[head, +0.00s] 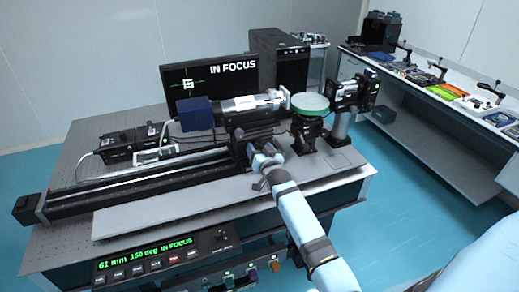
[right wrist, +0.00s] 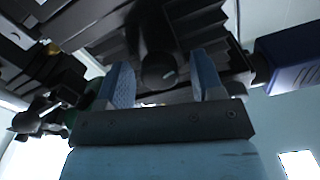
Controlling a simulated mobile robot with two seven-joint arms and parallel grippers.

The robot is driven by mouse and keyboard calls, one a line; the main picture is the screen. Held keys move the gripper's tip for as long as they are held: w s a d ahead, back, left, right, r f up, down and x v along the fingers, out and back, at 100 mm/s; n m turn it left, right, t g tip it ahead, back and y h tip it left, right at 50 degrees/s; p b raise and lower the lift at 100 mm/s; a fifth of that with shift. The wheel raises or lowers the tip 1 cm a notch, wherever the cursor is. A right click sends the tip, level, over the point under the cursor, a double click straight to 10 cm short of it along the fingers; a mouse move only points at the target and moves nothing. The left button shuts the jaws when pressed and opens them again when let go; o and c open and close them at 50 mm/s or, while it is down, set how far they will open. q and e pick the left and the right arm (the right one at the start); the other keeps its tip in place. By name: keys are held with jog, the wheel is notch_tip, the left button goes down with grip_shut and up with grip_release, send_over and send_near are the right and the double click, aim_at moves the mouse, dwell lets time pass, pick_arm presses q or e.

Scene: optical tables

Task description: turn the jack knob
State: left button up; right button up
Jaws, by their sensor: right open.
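The jack knob (right wrist: 158,70) is a dark round knob with a small pale mark on its face. In the right wrist view it sits between the two blue finger pads of my right gripper (right wrist: 158,78), with a visible gap to each pad. Behind it is the dark, ribbed body of the jack (right wrist: 105,35). In the head view my right gripper (head: 262,157) reaches in at the front of the black stage under the optics; the knob cannot be made out there. My right gripper is open. My left gripper is not in view.
A monitor (head: 210,82) reads IN FOCUS. A front panel (head: 165,258) reads 61 mm, 150 deg, IN FOCUS. A long black rail (head: 130,190) runs left. A side bench (head: 440,90) holds tools.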

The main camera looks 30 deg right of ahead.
jog(key=c, duration=0.9)
jog(key=shift+n, duration=0.5)
jog(key=o, duration=0.9)
jog(key=b+v, duration=0.2)
jog(key=v, duration=1.1)
jog(key=shift+s, duration=0.4)
